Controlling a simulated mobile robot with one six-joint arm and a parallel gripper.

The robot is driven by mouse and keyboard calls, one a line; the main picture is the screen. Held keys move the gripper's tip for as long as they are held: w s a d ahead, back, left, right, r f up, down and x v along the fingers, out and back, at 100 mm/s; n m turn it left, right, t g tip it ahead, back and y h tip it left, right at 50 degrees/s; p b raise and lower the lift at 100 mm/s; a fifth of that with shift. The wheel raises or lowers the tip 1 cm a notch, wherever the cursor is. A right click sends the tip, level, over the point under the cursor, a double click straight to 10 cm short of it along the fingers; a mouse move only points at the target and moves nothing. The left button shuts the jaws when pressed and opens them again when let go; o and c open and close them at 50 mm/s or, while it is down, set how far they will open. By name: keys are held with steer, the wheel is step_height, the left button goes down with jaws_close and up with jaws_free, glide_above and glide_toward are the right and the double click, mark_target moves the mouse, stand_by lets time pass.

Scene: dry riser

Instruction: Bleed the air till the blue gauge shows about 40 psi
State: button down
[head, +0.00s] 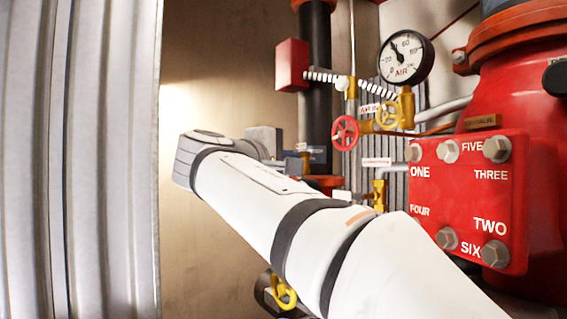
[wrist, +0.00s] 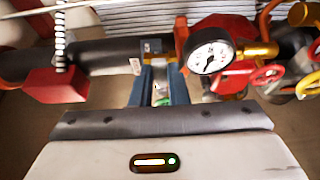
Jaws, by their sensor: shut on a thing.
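A round white gauge marked AIR (head: 406,58) stands upper right in the head view. No gauge face looks blue. My gripper (wrist: 162,72) has its blue fingers closed around a small fitting beside the dark pipe. The fitting is mostly hidden between the fingers. In the head view my gripper (head: 304,156) is partly hidden by my arm.
A red bolted plate (head: 465,195) on the red valve body fills the right. A red box (head: 291,65) is by the black pipe. Corrugated metal (head: 80,160) stands left.

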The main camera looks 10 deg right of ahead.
steer(key=c, duration=1.4)
jaws_free()
steer(key=shift+a, duration=0.15)
steer(key=b+v, duration=0.2)
steer(key=v, duration=0.5)
steer(key=shift+s+a+b, duration=0.2)
steer(key=shift+s+b, duration=0.1)
steer(key=shift+b, duration=0.05)
